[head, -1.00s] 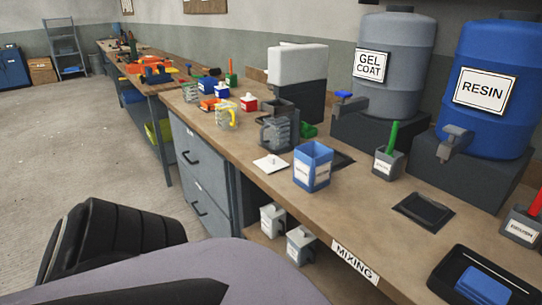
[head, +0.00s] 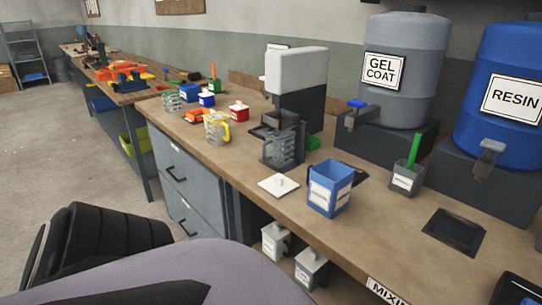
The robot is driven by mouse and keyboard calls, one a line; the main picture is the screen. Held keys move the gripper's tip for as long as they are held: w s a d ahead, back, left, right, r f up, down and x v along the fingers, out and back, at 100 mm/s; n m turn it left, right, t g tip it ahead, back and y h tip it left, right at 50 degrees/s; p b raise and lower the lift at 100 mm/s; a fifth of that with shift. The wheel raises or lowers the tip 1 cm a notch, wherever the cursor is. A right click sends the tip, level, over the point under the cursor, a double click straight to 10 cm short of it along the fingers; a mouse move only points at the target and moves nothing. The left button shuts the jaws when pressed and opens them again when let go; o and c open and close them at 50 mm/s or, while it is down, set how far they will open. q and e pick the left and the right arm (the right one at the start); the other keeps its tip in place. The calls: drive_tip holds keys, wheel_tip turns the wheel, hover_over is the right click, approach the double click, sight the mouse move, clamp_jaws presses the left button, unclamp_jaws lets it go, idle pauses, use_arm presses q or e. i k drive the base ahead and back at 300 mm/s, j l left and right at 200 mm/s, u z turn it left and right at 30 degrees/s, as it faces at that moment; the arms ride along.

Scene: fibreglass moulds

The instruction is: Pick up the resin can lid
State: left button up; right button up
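A white square lid (head: 279,185) with a small knob on top lies flat on the workbench. It is just left of an open blue square can (head: 330,189) with a white label too small to read. The lid and the can stand apart, and nothing covers the lid. Neither of my grippers shows in the head view.
A dark dispenser with a white top (head: 296,72) stands behind the lid. A yellow-handled clear jug (head: 217,128) is to its left. Gel coat (head: 405,70) and resin (head: 507,97) drums stand at the back right. Small lidded pots (head: 311,268) sit below the bench.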

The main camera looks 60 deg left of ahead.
sight(278, 185)
drive_tip(key=k+j, duration=0.1)
drive_tip(key=j, duration=0.45)
drive_tip(key=k+j, duration=0.1)
drive_tip(key=j, duration=0.95)
drive_tip(key=k+z, duration=0.05)
